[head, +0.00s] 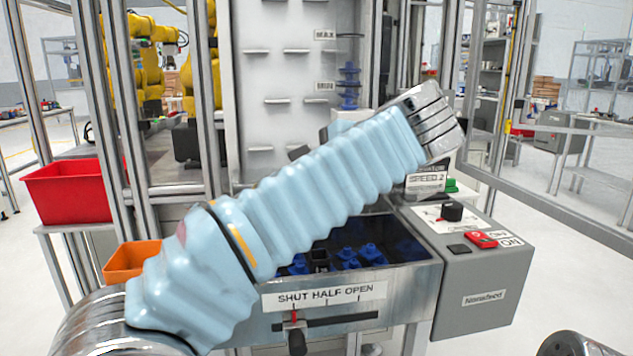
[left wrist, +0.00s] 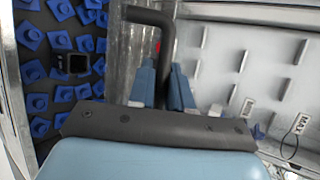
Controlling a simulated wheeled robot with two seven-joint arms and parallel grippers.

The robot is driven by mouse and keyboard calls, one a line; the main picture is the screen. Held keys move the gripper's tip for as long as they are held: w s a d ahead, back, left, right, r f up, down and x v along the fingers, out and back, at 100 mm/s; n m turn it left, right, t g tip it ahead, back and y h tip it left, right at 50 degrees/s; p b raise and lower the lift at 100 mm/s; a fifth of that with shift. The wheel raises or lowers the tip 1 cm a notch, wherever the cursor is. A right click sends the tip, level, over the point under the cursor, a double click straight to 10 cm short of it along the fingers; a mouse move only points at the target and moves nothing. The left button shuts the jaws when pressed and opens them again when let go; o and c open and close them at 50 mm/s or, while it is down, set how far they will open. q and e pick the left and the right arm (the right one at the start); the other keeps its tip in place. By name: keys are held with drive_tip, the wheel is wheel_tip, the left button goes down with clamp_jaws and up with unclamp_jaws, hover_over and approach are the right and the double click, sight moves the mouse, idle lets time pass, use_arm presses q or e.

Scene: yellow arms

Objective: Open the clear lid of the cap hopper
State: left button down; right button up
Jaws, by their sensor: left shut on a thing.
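The cap hopper (head: 412,292) is a metal bin with blue caps (head: 348,258) inside, low in the middle of the head view. The caps also show at the left of the left wrist view (left wrist: 62,95). My left gripper (left wrist: 164,78) has its blue fingers shut on a bent black bar handle (left wrist: 152,16). A streaky clear strip (left wrist: 122,55) beside the handle may be the clear lid; its angle cannot be told. In the head view my sleeved left arm crosses above the hopper and hides the gripper. My right gripper is out of view.
A white ledged panel (head: 262,75) with a MAX label stands behind the hopper. A grey control box (head: 480,290) with a knob and red switch is at its right. A slider (head: 296,338) sits under the SHUT HALF OPEN label. Red (head: 68,192) and orange (head: 130,262) bins stand left.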

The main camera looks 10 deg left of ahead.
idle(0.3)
use_arm(q)
drive_tip(key=c, duration=1.4)
unclamp_jaws()
drive_tip(key=v, duration=1.3)
drive_tip(key=shift+s+d+r, duration=0.2)
drive_tip(key=shift+d+r, duration=0.05)
